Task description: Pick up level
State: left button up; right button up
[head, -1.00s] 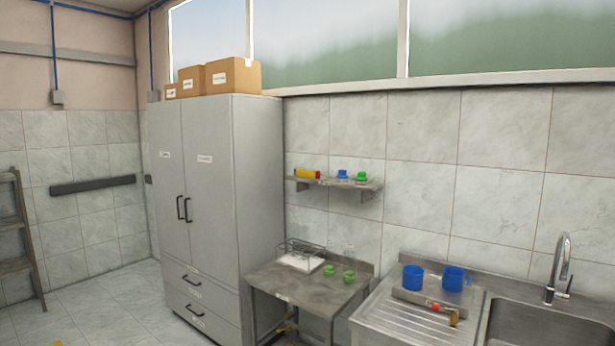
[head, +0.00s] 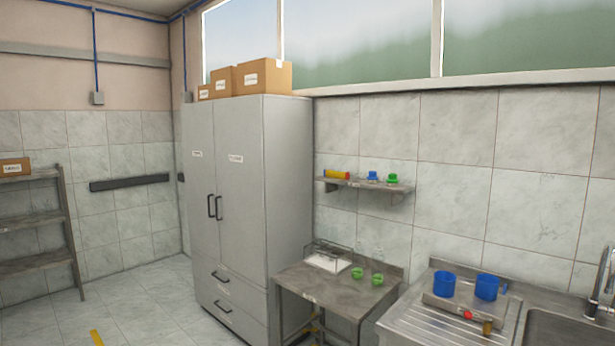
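I cannot tell for sure which thing is the level. A yellow bar-like thing with a red end (head: 337,174) lies on the wall shelf, at its left end. Another yellow strip (head: 97,338) shows on the floor at the bottom left edge, partly cut off. It is too small to identify. Neither of my grippers is in view.
The wall shelf (head: 362,185) also holds a blue and a green item. Below are a metal table (head: 310,290) with green cups and a sink counter (head: 400,328) with blue cups. A grey cabinet (head: 285,190) and rack (head: 35,220) stand left. Floor between is clear.

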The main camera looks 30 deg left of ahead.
aim_at(329, 173)
jog(key=i+j+u, duration=0.45)
jog(key=j, duration=0.15)
jog(key=i+j+u, duration=0.4)
jog(key=i+j, duration=0.05)
jog(key=j, duration=0.1)
